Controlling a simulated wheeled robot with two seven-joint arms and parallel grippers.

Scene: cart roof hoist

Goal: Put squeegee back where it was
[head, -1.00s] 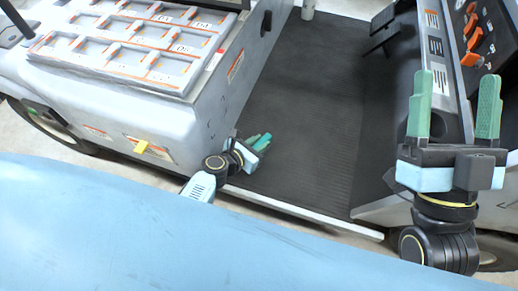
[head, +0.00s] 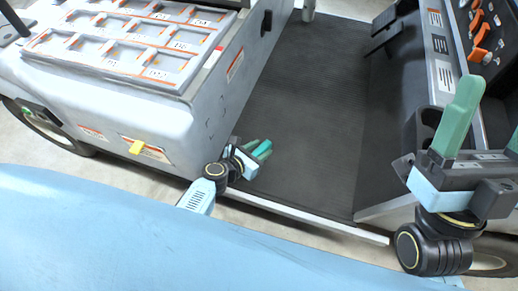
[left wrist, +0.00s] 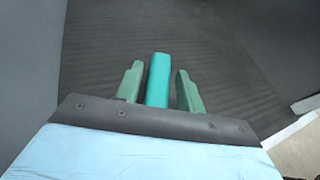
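A teal bar, probably part of the squeegee (left wrist: 158,80), lies between the fingers of my left gripper (left wrist: 158,84). Narrow gaps show on both sides of it, so the fingers look open around it. In the head view my left gripper (head: 258,150) is low over the cart's dark floor, near the side of the white body, with the teal bar (head: 263,147) between its fingers. The rest of the squeegee is hidden. My right gripper (head: 493,112) is open and empty at the right edge, in front of the cart's console.
The dark ribbed cart floor (head: 300,125) is clear beyond my left gripper. A grey compartment tray (head: 130,50) tops the white body at left. A console with orange controls (head: 482,40) stands at right. A pale sill (head: 310,218) edges the floor.

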